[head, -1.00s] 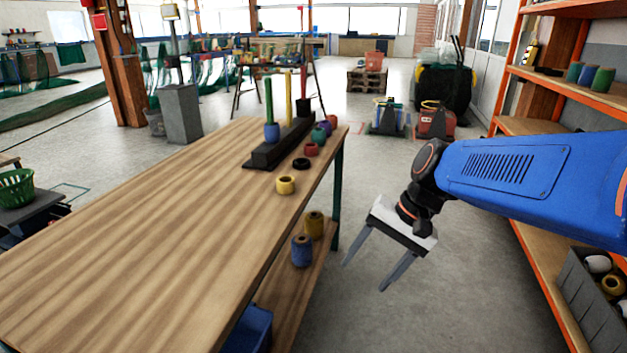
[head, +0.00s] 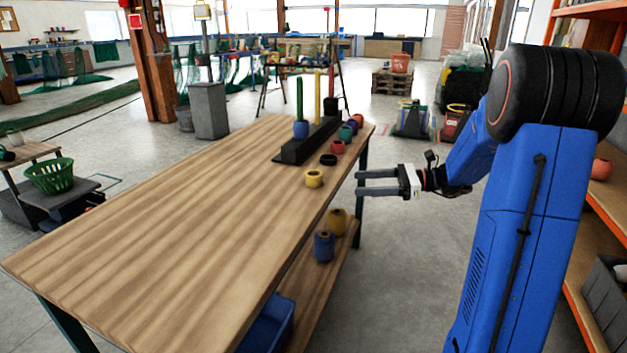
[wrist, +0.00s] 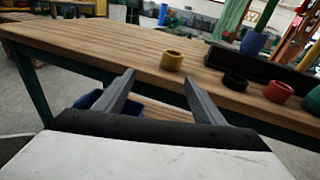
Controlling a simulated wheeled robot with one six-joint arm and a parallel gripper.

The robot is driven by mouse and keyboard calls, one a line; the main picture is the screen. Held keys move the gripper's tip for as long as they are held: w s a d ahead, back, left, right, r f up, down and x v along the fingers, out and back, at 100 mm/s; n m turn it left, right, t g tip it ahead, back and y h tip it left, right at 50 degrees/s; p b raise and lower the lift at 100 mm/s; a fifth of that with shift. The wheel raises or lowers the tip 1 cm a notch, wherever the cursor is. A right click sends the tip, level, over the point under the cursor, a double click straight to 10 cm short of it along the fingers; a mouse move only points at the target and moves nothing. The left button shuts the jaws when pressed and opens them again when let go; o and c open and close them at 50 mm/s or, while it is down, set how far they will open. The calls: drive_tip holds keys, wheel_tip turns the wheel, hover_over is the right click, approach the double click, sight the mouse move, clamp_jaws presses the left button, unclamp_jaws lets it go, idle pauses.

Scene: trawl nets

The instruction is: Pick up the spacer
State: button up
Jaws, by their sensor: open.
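A flat black ring (head: 328,160), which looks like the spacer, lies on the wooden table (head: 190,220) near its right edge. It also shows in the wrist view (wrist: 235,82), right of the fingers. My gripper (head: 360,183) is open and empty, just off the table's right edge, its fingers pointing left. In the wrist view my gripper (wrist: 158,80) has a yellow ring (wrist: 172,61) beyond and between its fingertips. That yellow ring (head: 314,178) stands on the table, nearer the front than the black one.
A red ring (head: 337,146) and other coloured pieces stand behind the black ring. A dark rack (head: 292,152) with upright rods is beside them. Yellow and blue spools (head: 323,246) stand on the lower shelf. The table's front is clear. Orange shelving stands at right.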

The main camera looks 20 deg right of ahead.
sight(331, 185)
drive_tip(key=shift+m+t, duration=0.6)
drive_tip(key=x, duration=0.3)
drive_tip(key=w+x, duration=0.1)
drive_tip(key=x, duration=0.3)
drive_tip(key=w+d+x, duration=0.1)
drive_tip(key=x, duration=0.2)
drive_tip(key=shift+w+a, duration=0.2)
drive_tip(key=shift+w, duration=0.05)
drive_tip(key=shift+s+r+x, duration=0.1)
drive_tip(key=shift+r+x, duration=0.05)
drive_tip(key=shift+x, duration=0.7)
drive_tip(key=shift+s+r+x, duration=0.1)
drive_tip(key=shift+r+x, duration=0.05)
drive_tip(key=shift+x, duration=0.75)
drive_tip(key=shift+s+r+x, duration=0.1)
drive_tip(key=shift+r+x, duration=0.05)
drive_tip(key=shift+x, duration=0.7)
drive_tip(key=shift+a, duration=0.2)
drive_tip(key=c, duration=1.1)
